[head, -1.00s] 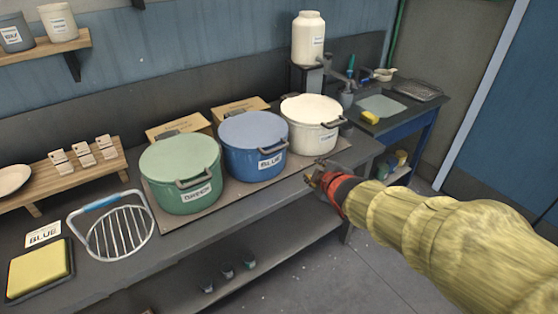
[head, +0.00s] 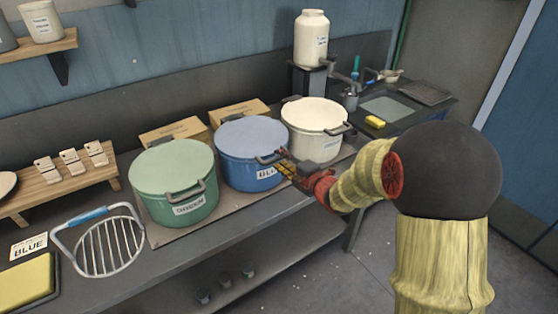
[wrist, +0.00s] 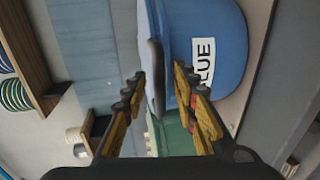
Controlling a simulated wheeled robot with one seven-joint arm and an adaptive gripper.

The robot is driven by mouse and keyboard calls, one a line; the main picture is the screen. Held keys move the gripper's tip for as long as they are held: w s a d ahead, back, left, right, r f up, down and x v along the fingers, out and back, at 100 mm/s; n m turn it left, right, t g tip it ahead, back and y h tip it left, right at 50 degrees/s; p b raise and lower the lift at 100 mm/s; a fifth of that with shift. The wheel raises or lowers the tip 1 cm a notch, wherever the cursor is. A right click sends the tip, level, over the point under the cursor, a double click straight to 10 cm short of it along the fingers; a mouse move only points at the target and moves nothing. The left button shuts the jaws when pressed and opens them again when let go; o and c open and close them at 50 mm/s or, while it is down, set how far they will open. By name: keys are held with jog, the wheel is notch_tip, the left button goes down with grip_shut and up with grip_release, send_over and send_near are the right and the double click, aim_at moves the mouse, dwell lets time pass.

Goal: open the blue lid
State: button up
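The blue pot (head: 240,174) stands between the green and the white pot, with its blue lid (head: 251,138) shut on top. A dark handle (head: 270,157) sticks out from its front right side, above the label. My gripper (head: 284,165) is at this handle, partly covering the label. In the wrist view, my gripper (wrist: 158,76) is open. The dark handle (wrist: 155,65) lies between its two fingertips, and I see no clear grip on it. The blue pot (wrist: 218,30) with its "BLUE" label also shows there.
The green pot (head: 170,200) stands left and the white pot (head: 310,135) right, close beside the blue one. A wire rack (head: 105,245) and a "BLUE" card (head: 28,247) lie at the left. Cardboard boxes (head: 238,110) stand behind the pots.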

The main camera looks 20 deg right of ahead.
jog(key=shift+x, duration=1)
jog(key=shift+c, duration=1.3)
jog(key=c, duration=0.4)
jog(key=shift+s+f, duration=0.1)
grip_shut()
